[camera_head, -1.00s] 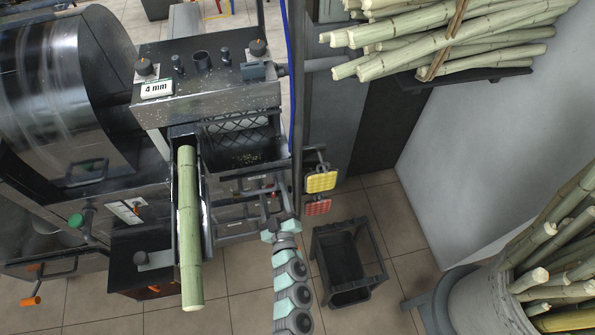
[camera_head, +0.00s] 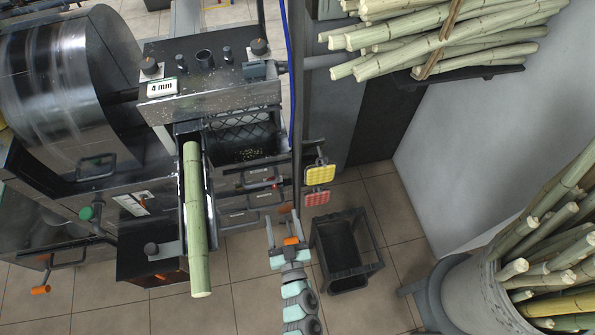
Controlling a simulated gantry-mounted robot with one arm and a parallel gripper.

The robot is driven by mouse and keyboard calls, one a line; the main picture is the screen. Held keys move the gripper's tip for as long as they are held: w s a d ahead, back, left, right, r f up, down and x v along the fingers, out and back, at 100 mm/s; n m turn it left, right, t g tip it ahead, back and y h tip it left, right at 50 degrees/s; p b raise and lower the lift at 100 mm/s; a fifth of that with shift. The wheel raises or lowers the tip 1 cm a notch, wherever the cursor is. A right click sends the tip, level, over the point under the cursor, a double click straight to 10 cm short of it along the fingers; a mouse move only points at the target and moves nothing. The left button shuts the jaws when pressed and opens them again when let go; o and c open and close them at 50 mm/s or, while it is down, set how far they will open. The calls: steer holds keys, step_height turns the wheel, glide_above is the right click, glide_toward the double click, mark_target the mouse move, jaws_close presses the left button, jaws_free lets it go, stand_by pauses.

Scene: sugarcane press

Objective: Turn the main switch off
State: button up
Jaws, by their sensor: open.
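My gripper (camera_head: 283,218) is in the lower middle of the head view, right of the press, with its two fingers pointing up the picture. It is open, and I see nothing held between the fingers. I cannot clearly pick out the main switch. A small pale plate with a red-orange part (camera_head: 134,203) is on the press front, well left of my gripper. A small red part (camera_head: 274,185) shows on the dark drawer-like front just above my gripper; it is too small to identify.
A sugarcane stalk (camera_head: 196,220) lies in the press's feed chute, left of my gripper. Yellow (camera_head: 319,174) and red (camera_head: 317,197) pads hang by a post at right. A dark open bin (camera_head: 345,262) stands on the floor. Bundled cane (camera_head: 450,45) lies at upper right.

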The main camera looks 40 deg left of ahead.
steer(key=w+d+r+t+y+p, duration=0.1)
steer(key=r+p, duration=0.6)
steer(key=r, duration=0.7)
steer(key=w+d+r+t+y+p, duration=0.1)
steer(key=d+r+t+p, duration=0.2)
steer(key=r+p, duration=0.4)
step_height(320, 180, up, 8)
steer(key=shift+f+t, duration=0.15)
steer(key=shift+t, duration=0.35)
